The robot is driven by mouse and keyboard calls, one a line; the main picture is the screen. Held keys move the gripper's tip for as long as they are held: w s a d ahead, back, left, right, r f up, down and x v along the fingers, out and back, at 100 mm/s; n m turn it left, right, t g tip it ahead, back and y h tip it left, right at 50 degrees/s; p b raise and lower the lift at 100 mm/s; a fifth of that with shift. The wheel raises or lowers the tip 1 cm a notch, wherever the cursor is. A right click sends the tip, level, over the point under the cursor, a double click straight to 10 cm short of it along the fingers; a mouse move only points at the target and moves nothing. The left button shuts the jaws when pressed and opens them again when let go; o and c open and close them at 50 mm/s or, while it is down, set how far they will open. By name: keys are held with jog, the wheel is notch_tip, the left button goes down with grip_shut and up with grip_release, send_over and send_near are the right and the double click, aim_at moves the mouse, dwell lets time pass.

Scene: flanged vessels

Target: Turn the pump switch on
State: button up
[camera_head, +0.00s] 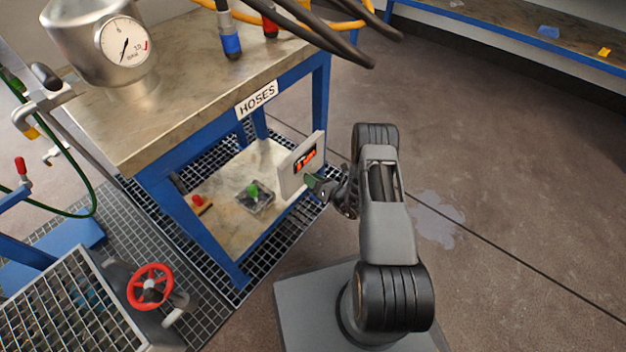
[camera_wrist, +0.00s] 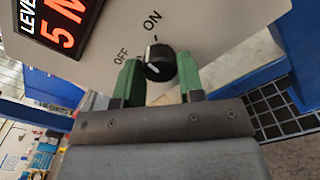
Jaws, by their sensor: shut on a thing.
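The pump switch (camera_wrist: 159,68) is a black round knob with a white mark, on a pale panel (camera_wrist: 218,32) in the wrist view. "OFF" is printed to its left and "ON" above it. The mark shows on the knob's left part; I cannot tell exactly which label it points to. My gripper (camera_wrist: 158,76) has its green fingers on either side of the knob, shut on it. In the head view the panel (camera_head: 289,187) stands upright at the bench's lower shelf, and my gripper (camera_head: 318,185) reaches its right face. The knob is hidden there.
A red display (camera_wrist: 60,25) sits on the panel beside the switch. The blue-framed bench labelled "HOSES" (camera_head: 257,98) stands above the lower shelf, which bears a green-knobbed box (camera_head: 254,195) and a red-knobbed one (camera_head: 201,203).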

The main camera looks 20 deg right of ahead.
jog(key=m, duration=0.5)
jog(key=shift+m, duration=0.7)
jog(key=o, duration=0.9)
jog(key=p+v, duration=0.3)
jog(key=v, duration=1)
jog(key=shift+s+d+p, duration=0.25)
jog(key=shift+s+p, duration=0.1)
